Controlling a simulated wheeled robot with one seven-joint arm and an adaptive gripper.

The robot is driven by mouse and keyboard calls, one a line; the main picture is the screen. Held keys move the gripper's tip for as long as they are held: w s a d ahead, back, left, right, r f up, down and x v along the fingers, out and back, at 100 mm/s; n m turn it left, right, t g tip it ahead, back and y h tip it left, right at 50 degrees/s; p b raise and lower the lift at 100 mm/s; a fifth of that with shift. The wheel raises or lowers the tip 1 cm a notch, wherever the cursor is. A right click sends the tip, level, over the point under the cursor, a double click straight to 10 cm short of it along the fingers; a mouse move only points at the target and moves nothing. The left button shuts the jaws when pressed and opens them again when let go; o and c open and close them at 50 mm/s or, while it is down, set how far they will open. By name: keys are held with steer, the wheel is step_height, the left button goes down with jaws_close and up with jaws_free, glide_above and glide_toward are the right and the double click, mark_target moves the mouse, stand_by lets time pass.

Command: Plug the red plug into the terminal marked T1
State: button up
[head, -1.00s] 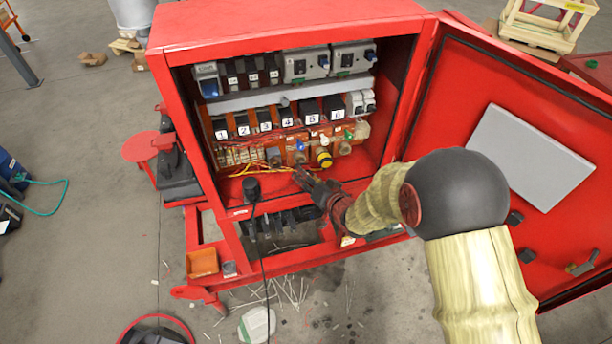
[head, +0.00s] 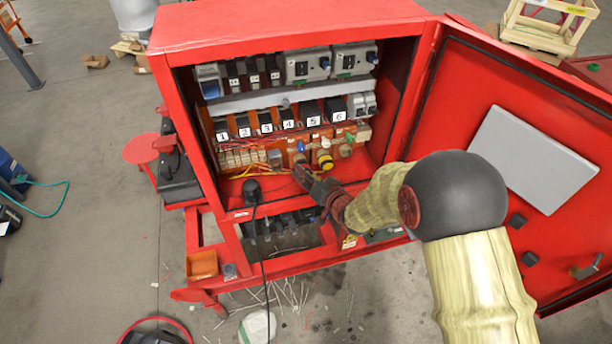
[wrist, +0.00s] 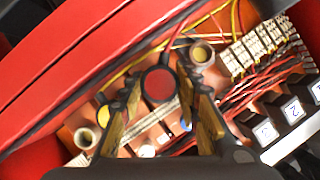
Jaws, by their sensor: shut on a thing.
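The red plug (wrist: 158,85) shows end-on in the wrist view as a round red face with a dark rim. My gripper (wrist: 160,95) is shut on it, one finger on each side. In the head view my gripper (head: 306,178) is in the cabinet's lower opening, just below the terminal row; the plug cannot be made out there. The row has a grey socket (head: 274,158), a yellow-ringed one (head: 325,160) and a right-hand one (head: 345,151). In the wrist view a pale round socket (wrist: 202,55) lies right of the plug, apart from it. No T1 mark is readable.
Red and yellow wires (head: 262,171) run along the row, close to my gripper. A black plug with a cord (head: 252,188) hangs at the cabinet's lower edge. Numbered black blocks (head: 288,118) sit above. The open red door (head: 470,210) stands right of my arm.

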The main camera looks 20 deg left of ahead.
steer(key=shift+w+a+b, duration=0.3)
steer(key=shift+w+a, duration=0.2)
steer(key=shift+w, duration=0.35)
stand_by(0.4)
steer(key=o, duration=1.2)
steer(key=shift+s+d, duration=0.1)
steer(key=v, duration=1.1)
steer(key=shift+s+d, duration=0.25)
steer(key=shift+s, duration=0.05)
steer(key=shift+r, duration=0.1)
